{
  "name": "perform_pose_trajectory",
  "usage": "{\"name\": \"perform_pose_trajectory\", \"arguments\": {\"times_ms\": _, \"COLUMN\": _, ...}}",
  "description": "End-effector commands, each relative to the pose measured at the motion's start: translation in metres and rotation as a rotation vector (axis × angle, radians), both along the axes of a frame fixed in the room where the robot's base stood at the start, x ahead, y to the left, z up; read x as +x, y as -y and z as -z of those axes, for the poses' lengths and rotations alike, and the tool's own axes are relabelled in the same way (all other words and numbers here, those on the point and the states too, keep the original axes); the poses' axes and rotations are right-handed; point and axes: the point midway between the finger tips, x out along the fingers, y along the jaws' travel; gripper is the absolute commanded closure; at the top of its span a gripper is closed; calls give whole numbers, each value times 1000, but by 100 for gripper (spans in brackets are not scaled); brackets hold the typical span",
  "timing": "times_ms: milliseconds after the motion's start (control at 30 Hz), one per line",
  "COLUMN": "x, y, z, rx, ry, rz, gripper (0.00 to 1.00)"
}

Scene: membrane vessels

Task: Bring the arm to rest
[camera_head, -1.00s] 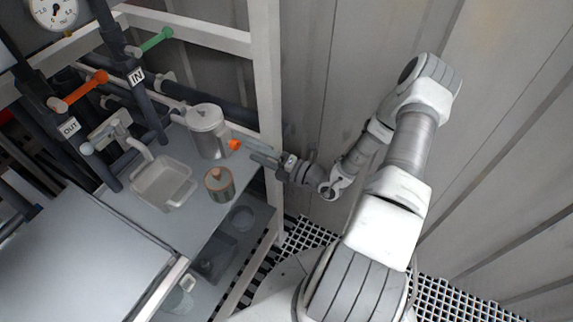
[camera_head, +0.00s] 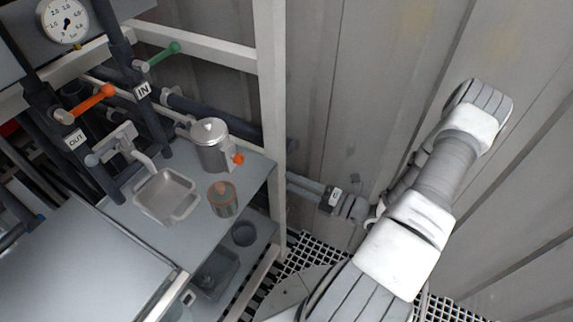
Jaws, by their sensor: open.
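My gripper (camera_head: 294,183) is open and empty, with its fingers pointing left by the white frame post, to the right of the bench. My arm (camera_head: 440,170) is bent, with its elbow raised in front of the corrugated wall. The gripper is apart from the metal canister (camera_head: 212,146) with the orange knob, which stands on the grey bench (camera_head: 140,215). A small jar (camera_head: 222,198) with a reddish-brown lid stands on the bench in front of the canister.
The white frame post (camera_head: 271,100) stands close to my fingertips. A square metal tray (camera_head: 165,196) lies under a tap. Pipes with an orange handle (camera_head: 94,102) and a green handle (camera_head: 163,53) are at upper left. The corrugated wall (camera_head: 350,70) is behind my arm.

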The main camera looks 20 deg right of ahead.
Motion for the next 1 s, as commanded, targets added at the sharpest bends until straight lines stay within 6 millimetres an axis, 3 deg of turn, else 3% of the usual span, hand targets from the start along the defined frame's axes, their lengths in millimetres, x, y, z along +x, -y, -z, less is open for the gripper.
{"name": "perform_pose_trajectory", "arguments": {"times_ms": 233, "x": 0, "y": -1, "z": -2, "rx": -13, "ry": 6, "rz": -13, "gripper": 28}}
{"name": "perform_pose_trajectory", "arguments": {"times_ms": 367, "x": 1, "y": -12, "z": -17, "rx": -105, "ry": 46, "rz": -102, "gripper": 28}}
{"name": "perform_pose_trajectory", "arguments": {"times_ms": 700, "x": -17, "y": -65, "z": -81, "rx": -597, "ry": 328, "rz": -604, "gripper": 28}}
{"name": "perform_pose_trajectory", "arguments": {"times_ms": 1000, "x": -46, "y": -97, "z": -129, "rx": -1010, "ry": 664, "rz": -1052, "gripper": 28}}
